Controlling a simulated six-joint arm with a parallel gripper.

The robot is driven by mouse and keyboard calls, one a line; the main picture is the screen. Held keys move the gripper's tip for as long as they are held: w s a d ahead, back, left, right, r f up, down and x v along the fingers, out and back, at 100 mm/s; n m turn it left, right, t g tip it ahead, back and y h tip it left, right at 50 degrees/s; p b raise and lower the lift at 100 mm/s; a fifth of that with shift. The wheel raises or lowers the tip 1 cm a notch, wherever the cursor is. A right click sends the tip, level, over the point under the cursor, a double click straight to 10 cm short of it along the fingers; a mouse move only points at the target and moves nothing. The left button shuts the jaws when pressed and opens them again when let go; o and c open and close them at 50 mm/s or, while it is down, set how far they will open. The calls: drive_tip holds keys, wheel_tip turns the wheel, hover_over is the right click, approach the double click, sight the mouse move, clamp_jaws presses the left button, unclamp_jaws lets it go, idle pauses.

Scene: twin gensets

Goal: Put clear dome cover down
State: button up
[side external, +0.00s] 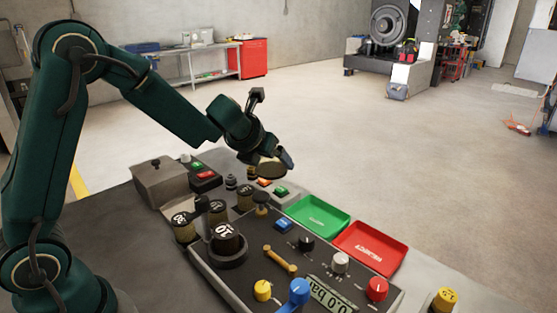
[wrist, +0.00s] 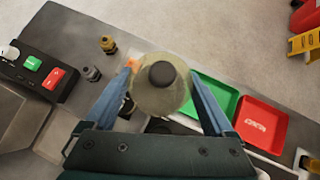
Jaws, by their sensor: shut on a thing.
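The clear dome cover (wrist: 150,97) is a see-through, yellowish round dome with a dark knob on top. My gripper (wrist: 162,76) is shut on it, with one blue finger on each side. In the side external view the dome cover (side external: 270,170) hangs from my gripper (side external: 281,160) above the far part of the bench, over the small buttons. It looks raised clear of the surface. What lies directly beneath it is partly hidden in the wrist view.
A green tray (side external: 316,216) and a red tray (side external: 371,248) lie right of the dome. The control panel (side external: 290,262) with knobs, a yellow handle and a display is nearer. Several brass weights, one dark weight marked 10 (side external: 226,238), and a grey box (side external: 160,182) stand left.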

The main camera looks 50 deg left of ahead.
drive_tip(key=shift+d+f, duration=0.1)
drive_tip(key=shift+f, duration=0.15)
drive_tip(key=w+d+f, duration=0.1)
drive_tip(key=d+f, duration=0.1)
drive_tip(key=d, duration=0.1)
drive_tip(key=w+d+f, duration=0.2)
drive_tip(key=d, duration=0.1)
drive_tip(key=w+d+f, duration=0.1)
drive_tip(key=d+f, duration=0.1)
drive_tip(key=d, duration=0.2)
drive_tip(key=shift+w+f, duration=0.25)
drive_tip(key=shift+w, duration=0.1)
drive_tip(key=shift+f, duration=2)
drive_tip(key=o, duration=1.3)
drive_tip(key=shift+f, duration=0.15)
drive_tip(key=shift+c, duration=0.2)
